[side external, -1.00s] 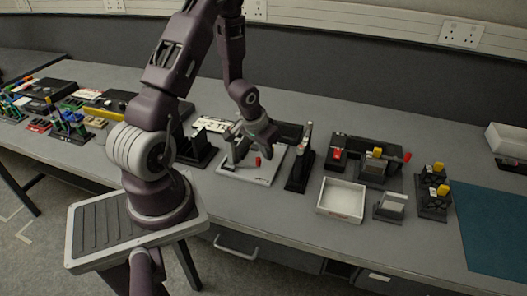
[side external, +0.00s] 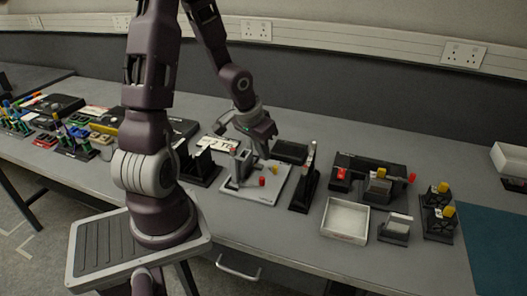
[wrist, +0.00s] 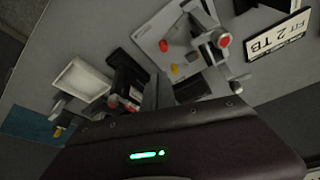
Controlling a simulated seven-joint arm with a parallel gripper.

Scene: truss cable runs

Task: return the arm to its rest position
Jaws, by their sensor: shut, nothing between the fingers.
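My gripper (side external: 268,133) is shut and empty. In the side external view it hangs above the back of a pale plate (side external: 262,200), clear of it. The plate carries a grey upright fixture, a red peg (side external: 262,182) and a yellow peg (side external: 274,170). My arm bends up from its base and down to the gripper. In the wrist view the dark gripper housing with a green light fills the bottom, and the fingers (wrist: 157,92) point to the bench. The plate (wrist: 148,38) shows beyond them, with the red peg (wrist: 163,45) and yellow peg (wrist: 175,70).
A tall dark stand (side external: 305,190) is right of the plate, and a black slotted block (side external: 200,165) is left. A white open tray (side external: 345,220) and black fixtures with yellow and red parts (side external: 375,178) are farther right. A low black box (side external: 290,152) lies behind. The air above is open.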

